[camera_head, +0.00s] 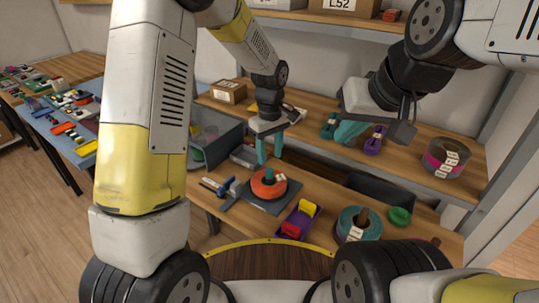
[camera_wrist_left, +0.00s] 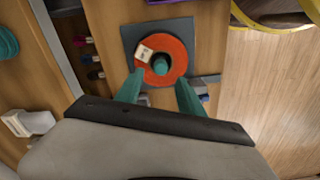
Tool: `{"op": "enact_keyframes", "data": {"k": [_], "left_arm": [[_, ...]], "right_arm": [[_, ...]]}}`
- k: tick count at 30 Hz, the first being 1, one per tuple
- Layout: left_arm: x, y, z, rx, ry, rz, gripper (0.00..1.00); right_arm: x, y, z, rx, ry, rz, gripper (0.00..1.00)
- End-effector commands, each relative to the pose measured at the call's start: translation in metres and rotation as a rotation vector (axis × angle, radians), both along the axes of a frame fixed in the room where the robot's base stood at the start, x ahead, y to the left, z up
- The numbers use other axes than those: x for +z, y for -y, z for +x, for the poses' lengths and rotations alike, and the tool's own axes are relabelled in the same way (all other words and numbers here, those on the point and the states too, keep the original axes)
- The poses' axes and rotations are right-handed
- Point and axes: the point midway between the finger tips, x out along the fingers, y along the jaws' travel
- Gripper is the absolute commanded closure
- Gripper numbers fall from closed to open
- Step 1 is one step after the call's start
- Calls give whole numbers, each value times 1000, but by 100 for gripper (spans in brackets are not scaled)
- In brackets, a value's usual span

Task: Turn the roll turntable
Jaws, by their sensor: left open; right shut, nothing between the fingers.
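The roll turntable has a dark square base (camera_head: 257,202) on the wooden bench. An orange roll (camera_head: 263,190) with a white label lies on it around a teal centre peg (camera_head: 269,174). In the left wrist view the orange roll (camera_wrist_left: 178,50), teal peg (camera_wrist_left: 160,65) and base (camera_wrist_left: 130,38) are seen from above. My left gripper (camera_head: 270,162) is open and empty, above and behind the roll. Its two teal fingers (camera_wrist_left: 160,78) spread toward the near side of the roll in the wrist view. My right gripper (camera_head: 341,138) is shut and empty at the upper right, away from the turntable.
A blue-handled tool (camera_head: 222,187) lies left of the base. A purple tray (camera_head: 299,222) with red and yellow pieces stands to the right, beside a teal roll (camera_head: 347,218) and a green ring (camera_head: 399,217). A magenta-banded roll (camera_head: 447,160) sits on the rear shelf.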

Motion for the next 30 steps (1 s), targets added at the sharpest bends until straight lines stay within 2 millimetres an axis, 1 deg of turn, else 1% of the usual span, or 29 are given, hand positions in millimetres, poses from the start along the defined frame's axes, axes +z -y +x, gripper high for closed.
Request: {"op": "enact_keyframes", "data": {"k": [1, 6, 9, 12, 16, 22, 23, 27, 29, 30], "left_arm": [[-9, -1, -1, 0, -5, 1, 55], [-37, -1, -1, 0, -4, 1, 55], [-50, -1, -1, -1, -3, 0, 55], [-59, 0, -1, -1, -2, 0, 55], [-64, 0, -1, -1, 0, -1, 55], [-64, -1, -1, -1, 0, -1, 55], [-64, -1, -1, -1, 0, -1, 56], [-64, -1, -1, -1, 0, -1, 84], [-64, -1, -1, -1, 0, -1, 96], [-64, -1, -1, -1, 0, -1, 100]], "right_arm": [[0, 0, 0, 0, 0, 0, 100], [0, 0, 0, 0, 0, 0, 100], [0, 0, 0, 0, 0, 0, 100], [0, 0, 0, 0, 0, 0, 100], [0, 0, 0, 0, 0, 0, 100], [0, 0, 0, 0, 0, 0, 100], [0, 0, 0, 0, 0, 0, 100], [0, 0, 0, 0, 0, 0, 100], [0, 0, 0, 0, 0, 0, 100], [0, 0, 0, 0, 0, 0, 100]]}}
